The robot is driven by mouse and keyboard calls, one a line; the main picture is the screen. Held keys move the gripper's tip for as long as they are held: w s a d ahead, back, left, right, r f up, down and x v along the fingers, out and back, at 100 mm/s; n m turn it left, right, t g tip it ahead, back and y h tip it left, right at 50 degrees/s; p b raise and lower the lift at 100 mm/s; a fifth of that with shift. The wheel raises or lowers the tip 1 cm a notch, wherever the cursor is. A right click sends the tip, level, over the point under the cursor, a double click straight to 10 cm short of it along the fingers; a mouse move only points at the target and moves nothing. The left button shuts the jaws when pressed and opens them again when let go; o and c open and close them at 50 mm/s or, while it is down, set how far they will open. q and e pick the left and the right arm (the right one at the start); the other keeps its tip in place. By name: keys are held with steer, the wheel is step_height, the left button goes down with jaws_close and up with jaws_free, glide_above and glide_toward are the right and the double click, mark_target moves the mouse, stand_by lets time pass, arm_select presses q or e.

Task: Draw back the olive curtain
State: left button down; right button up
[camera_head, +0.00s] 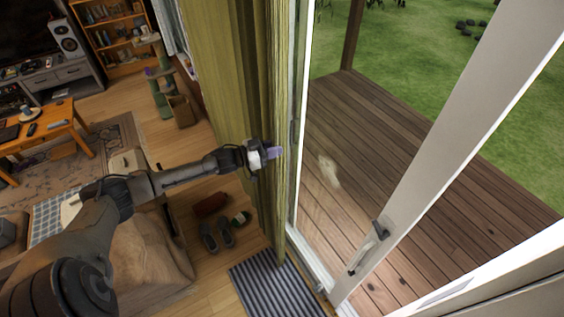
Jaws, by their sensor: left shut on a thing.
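The olive curtain (217,70) hangs in long folds at the left side of the glass door, gathered into a narrow bundle. My left gripper (274,153) is at the curtain's right edge, about midway down, and is shut on the cloth. The fingertips show as a small pale purple patch against the fabric. My left arm reaches in from the lower left. My right gripper is not in view.
A white-framed glass door (446,125) with a handle (368,246) stands on the right, with a wooden deck (400,150) outside. A sofa is at lower left.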

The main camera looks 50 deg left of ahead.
arm_select(q)
steer(key=shift+w+a, duration=0.1)
steer(key=shift+a, duration=0.55)
steer(key=shift+f, duration=0.1)
steer(key=c, duration=1)
jaws_free()
steer(key=shift+s+a, duration=0.2)
steer(key=shift+s, duration=0.5)
steer(key=v, duration=1.2)
